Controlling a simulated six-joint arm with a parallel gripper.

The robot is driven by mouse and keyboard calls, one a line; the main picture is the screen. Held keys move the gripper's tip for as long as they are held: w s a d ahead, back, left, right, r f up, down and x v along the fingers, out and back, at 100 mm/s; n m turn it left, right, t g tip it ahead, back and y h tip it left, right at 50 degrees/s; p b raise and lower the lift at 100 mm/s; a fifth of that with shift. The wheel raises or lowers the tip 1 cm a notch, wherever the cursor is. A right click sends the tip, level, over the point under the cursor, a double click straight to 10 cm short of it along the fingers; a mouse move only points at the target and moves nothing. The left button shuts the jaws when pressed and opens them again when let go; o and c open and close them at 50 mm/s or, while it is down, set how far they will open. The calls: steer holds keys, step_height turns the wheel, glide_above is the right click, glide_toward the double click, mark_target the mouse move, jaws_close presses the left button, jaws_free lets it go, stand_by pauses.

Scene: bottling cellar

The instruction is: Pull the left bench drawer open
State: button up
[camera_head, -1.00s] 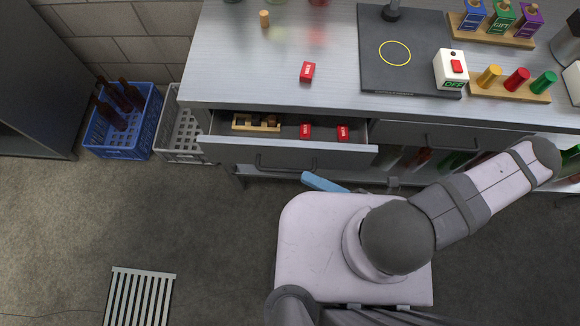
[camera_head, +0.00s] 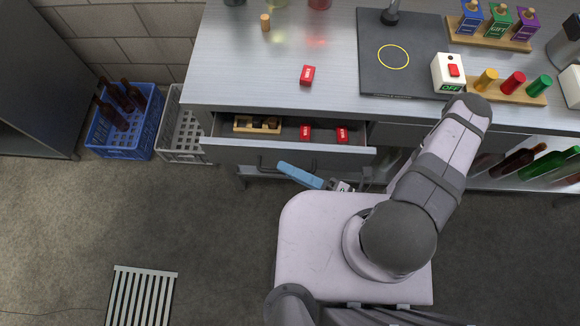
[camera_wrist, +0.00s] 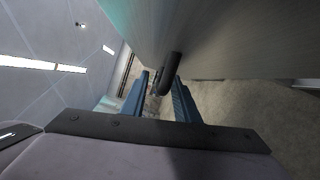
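The left bench drawer (camera_head: 230,153) stands pulled out from the grey bench, its inside showing from above in the head view. Its dark bar handle (camera_head: 262,163) is on the front face, partly covered by my gripper (camera_head: 287,169), whose blue finger lies just before the drawer front. In the wrist view the two blue fingers of my gripper (camera_wrist: 158,88) are spread apart. The curved dark handle (camera_wrist: 171,70) shows near their tips, close to the right finger; I cannot tell whether they touch.
The drawer holds a wooden tray (camera_head: 242,126) and two red boxes (camera_head: 305,133). A blue crate (camera_head: 120,151) and a grey crate (camera_head: 186,157) stand on the floor at left. Bottles (camera_head: 548,165) lie under the bench at right. Floor before the drawer's left half is clear.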

stand_by(0.3)
jaws_close()
steer(key=shift+s, duration=0.1)
steer(key=shift+s+f, duration=0.1)
steer(key=shift+s, duration=1.9)
jaws_free()
